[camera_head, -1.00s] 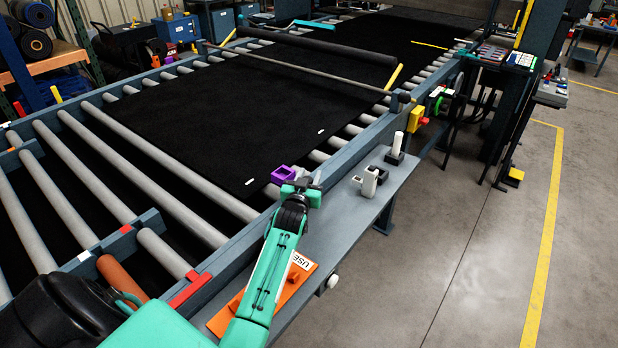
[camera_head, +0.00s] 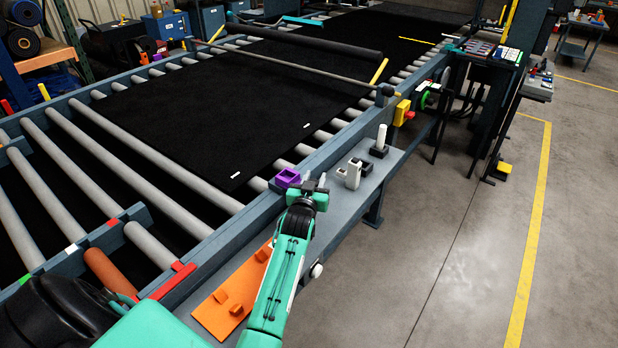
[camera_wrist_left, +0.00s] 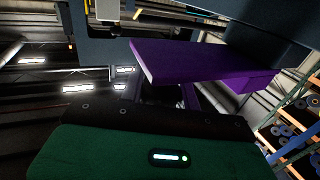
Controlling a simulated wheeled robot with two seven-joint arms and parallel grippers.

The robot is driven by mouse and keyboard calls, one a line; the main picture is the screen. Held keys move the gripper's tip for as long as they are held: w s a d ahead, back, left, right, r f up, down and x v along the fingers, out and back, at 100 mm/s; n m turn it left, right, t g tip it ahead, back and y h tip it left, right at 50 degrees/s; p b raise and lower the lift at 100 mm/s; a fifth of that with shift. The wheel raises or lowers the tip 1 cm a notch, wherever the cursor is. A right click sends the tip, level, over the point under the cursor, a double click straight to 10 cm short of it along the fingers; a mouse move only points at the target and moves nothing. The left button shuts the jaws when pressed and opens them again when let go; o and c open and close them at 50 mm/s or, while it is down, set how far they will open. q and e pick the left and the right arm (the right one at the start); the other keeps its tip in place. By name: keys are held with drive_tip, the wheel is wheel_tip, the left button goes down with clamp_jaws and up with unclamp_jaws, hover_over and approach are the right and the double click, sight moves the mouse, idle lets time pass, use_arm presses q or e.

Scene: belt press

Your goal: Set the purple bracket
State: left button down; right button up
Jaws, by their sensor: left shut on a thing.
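My left gripper (camera_head: 305,189) is shut on the purple bracket (camera_head: 287,177) beside the near side rail (camera_head: 262,212) of the roller bed. In the head view the bracket has a square opening on top and overlaps the rail. I cannot tell whether it touches the rail. In the left wrist view the bracket (camera_wrist_left: 195,62) is large and close, a flat purple plate with a lower part at its right end. The fingers are mostly dark there, and their contact is hard to make out. My right gripper is not in view.
A grey shelf (camera_head: 384,168) runs along the rail. It carries a pale block-shaped part (camera_head: 349,174), a white post on a dark base (camera_head: 381,138) and an orange plate (camera_head: 225,307).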

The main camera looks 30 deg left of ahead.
use_arm(q)
drive_tip(key=shift+d+f, duration=0.1)
drive_tip(key=shift+d, duration=0.15)
drive_tip(key=c, duration=1.5)
unclamp_jaws()
drive_tip(key=o, duration=0.4)
drive_tip(key=shift+o, duration=0.4)
drive_tip(key=shift+d, duration=0.1)
drive_tip(key=shift+s, duration=0.25)
drive_tip(key=b+v, duration=0.4)
drive_tip(key=v, duration=0.9)
drive_tip(key=shift+s+d, duration=0.15)
drive_tip(key=shift+d, duration=0.05)
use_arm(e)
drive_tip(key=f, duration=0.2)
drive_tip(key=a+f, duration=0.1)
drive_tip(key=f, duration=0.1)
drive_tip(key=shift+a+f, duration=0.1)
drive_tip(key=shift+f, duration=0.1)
